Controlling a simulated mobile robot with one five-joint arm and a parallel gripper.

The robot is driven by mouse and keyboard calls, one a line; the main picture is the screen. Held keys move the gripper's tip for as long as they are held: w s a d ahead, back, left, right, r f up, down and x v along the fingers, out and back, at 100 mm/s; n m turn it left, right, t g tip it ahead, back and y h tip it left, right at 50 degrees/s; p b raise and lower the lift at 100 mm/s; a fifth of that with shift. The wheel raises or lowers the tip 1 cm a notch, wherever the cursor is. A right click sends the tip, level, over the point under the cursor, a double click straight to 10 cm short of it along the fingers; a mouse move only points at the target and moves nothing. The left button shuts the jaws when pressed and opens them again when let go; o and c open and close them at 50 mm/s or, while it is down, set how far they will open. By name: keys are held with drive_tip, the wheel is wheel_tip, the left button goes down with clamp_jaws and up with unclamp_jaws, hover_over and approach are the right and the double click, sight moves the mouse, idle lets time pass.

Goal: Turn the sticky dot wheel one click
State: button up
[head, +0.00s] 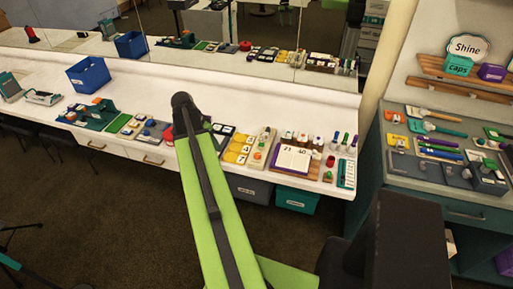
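My green arm with a dark strip (215,200) rises from the bottom middle, and its dark upper joint (183,105) stands in front of the white counter. My gripper is not in view. No sticky dot wheel can be made out for certain. A beige board with small coloured round parts (261,146) lies on the counter right of my arm, too small to read. My arm hides part of the counter's front.
The white counter (215,88) holds a blue bin (88,75), a teal-and-grey set (90,114), yellow cards (238,147) and an open calendar book (293,160). A grey side bench (400,170) holds tools and markers. A teal box (296,200) sits below the counter. Open floor lies front left.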

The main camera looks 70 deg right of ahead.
drive_tip(key=s+d+r+m+g, duration=0.1)
drive_tip(key=s+d+r+m, duration=0.1)
drive_tip(key=s+d+m, duration=0.5)
drive_tip(key=n+b, duration=0.2)
drive_tip(key=b, duration=1.4)
approach(257, 154)
drive_tip(key=x, duration=0.8)
drive_tip(key=shift+a+f, duration=0.1)
drive_tip(key=shift+f, duration=0.15)
drive_tip(key=shift+r, duration=0.1)
drive_tip(key=shift+n, duration=0.3)
clamp_jaws()
